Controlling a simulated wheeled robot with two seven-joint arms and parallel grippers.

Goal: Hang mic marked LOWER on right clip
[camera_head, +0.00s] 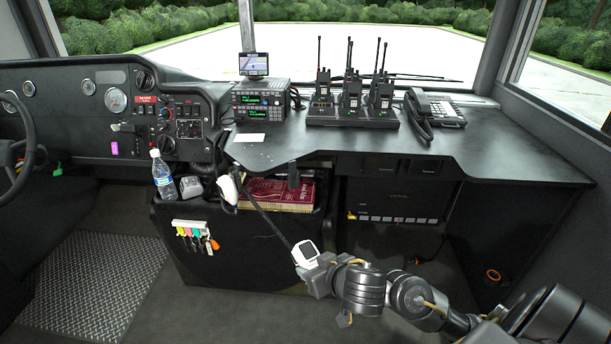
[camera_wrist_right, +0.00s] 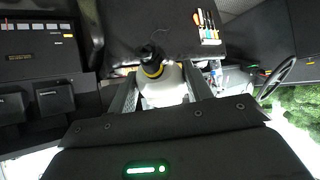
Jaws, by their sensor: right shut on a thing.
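My right gripper (camera_head: 309,257) is shut on a white hand mic (camera_head: 304,251), held in the air in front of and below the desk edge. In the right wrist view the mic (camera_wrist_right: 163,88) sits between the two fingers, with a yellow ring and black cord at its end. In the head view a dark cord runs from it up and left toward the desk edge. No marking on it is legible. Another white mic (camera_head: 228,188) hangs under the desk edge, left of the book. A small dark piece (camera_head: 293,176), seemingly the right clip, hangs under the edge farther right.
On the desk stand a radio (camera_head: 260,100), several walkie-talkies (camera_head: 350,97) and a phone (camera_head: 436,108).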

